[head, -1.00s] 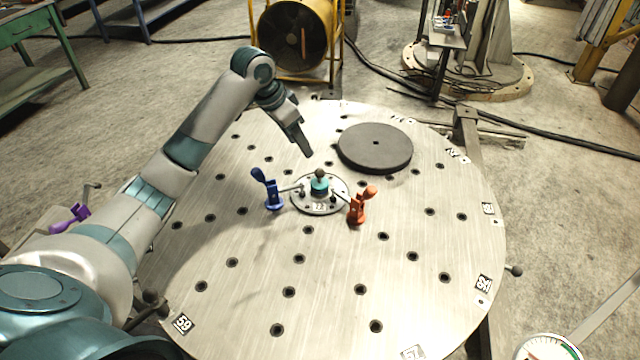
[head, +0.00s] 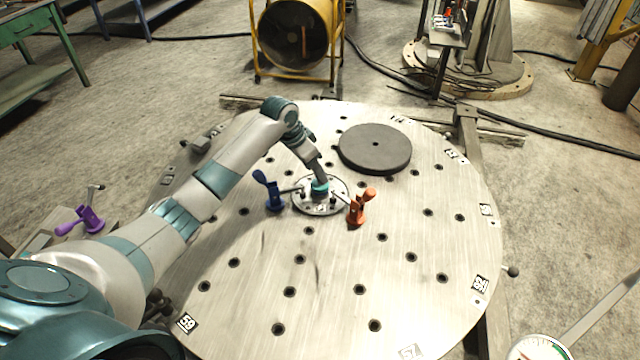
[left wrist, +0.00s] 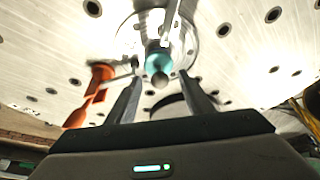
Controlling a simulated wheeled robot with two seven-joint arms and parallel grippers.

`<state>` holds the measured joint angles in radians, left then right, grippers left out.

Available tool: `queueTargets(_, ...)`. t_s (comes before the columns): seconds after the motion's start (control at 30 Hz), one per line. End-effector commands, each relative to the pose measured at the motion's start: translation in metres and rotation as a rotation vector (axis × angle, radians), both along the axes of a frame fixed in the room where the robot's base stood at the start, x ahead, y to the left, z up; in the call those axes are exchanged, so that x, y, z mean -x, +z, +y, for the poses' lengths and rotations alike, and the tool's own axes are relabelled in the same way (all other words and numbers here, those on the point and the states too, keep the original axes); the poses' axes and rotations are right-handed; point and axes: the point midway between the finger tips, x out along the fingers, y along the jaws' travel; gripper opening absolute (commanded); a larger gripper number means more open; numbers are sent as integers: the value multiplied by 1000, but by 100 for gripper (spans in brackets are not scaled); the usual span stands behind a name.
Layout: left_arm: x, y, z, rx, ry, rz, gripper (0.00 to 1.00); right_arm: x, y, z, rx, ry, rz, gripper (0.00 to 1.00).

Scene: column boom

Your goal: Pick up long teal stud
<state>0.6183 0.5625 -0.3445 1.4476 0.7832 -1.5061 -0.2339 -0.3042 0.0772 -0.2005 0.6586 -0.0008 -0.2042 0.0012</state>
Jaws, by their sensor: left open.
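The long teal stud (head: 320,187) stands upright in the middle of a small round metal plate (head: 334,207) on the round table. In the left wrist view the stud (left wrist: 158,62) shows its teal body with a dark rounded tip toward the camera. My left gripper (head: 320,178) is over the stud from above. In the left wrist view my left gripper (left wrist: 160,84) is open, with one finger on each side of the stud's tip. I cannot tell whether either finger touches it. My right gripper is not in view.
A blue clamp (head: 273,193) stands left of the small plate and an orange clamp (head: 359,207) right of it, both close to the stud. A dark grey disc (head: 375,149) lies behind. The perforated table (head: 330,290) is clear in front.

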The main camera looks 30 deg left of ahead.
Motion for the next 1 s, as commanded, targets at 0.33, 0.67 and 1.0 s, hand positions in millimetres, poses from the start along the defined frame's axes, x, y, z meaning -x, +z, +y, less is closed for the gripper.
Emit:
queueTargets(0.33, 0, -1, 0, 0, 0, 0, 47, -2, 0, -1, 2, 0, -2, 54)
queueTargets(0.67, -6, -20, -5, 1, 1, 3, 47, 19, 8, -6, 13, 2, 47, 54)
queueTargets(1.0, -16, -49, -10, -1, -1, -1, 47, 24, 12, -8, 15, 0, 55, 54)
